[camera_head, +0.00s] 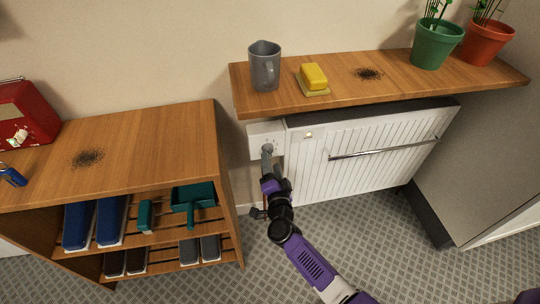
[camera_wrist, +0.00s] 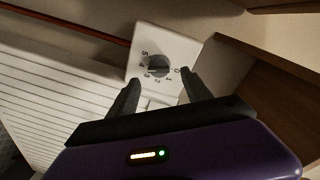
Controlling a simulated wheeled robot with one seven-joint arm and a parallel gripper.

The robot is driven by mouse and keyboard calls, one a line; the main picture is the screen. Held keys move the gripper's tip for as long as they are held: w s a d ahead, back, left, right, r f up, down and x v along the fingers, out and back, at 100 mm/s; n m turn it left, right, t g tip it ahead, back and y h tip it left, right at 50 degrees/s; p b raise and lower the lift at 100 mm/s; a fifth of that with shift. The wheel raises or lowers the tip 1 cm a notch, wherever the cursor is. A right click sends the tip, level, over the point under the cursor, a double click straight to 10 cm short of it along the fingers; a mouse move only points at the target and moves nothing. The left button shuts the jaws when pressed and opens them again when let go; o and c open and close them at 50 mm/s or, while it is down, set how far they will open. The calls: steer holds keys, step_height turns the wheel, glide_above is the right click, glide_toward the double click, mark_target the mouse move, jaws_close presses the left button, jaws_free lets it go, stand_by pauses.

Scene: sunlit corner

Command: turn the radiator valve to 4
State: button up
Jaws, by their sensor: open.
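The radiator valve is a white square plate with a dark round knob (camera_wrist: 158,66) in the middle and the numbers 0 to 5 printed around it. I cannot tell for sure which number the knob points at. In the head view the valve plate (camera_head: 257,133) is at the left end of the white radiator (camera_head: 350,160), under the shelf; my gripper hides part of it. My gripper (camera_head: 268,151) is in front of the plate. In the wrist view its two fingers (camera_wrist: 159,82) are apart, with the knob beyond and between their tips, and nothing is held.
A wooden shoe rack (camera_head: 150,145) stands close on the left. A rail (camera_head: 385,149) crosses the radiator front.

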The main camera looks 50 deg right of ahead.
steer(key=shift+v, duration=1.6)
steer(key=shift+w, duration=0.1)
steer(key=s+a+r+n+t+y+p, duration=0.1)
steer(key=s+a+r+n+t+y, duration=0.25)
steer(key=a+r+n, duration=0.5)
steer(key=s+a+r+n+y+p, duration=0.1)
steer(key=s+a+r+n+y, duration=0.1)
steer(key=s, duration=0.8)
steer(key=s+a+r+n+g+y+p, duration=0.1)
steer(key=s+a+r+n+y+p, duration=0.1)
steer(key=s+a+r+n, duration=0.3)
steer(key=s+a+r+n+g+y+p, duration=0.1)
steer(key=s+a+r+n+y, duration=0.2)
steer(key=s+r, duration=0.5)
steer(key=shift+s+a+r+n+p, duration=0.35)
steer(key=shift+s+a, duration=0.45)
steer(key=shift+s, duration=2.85)
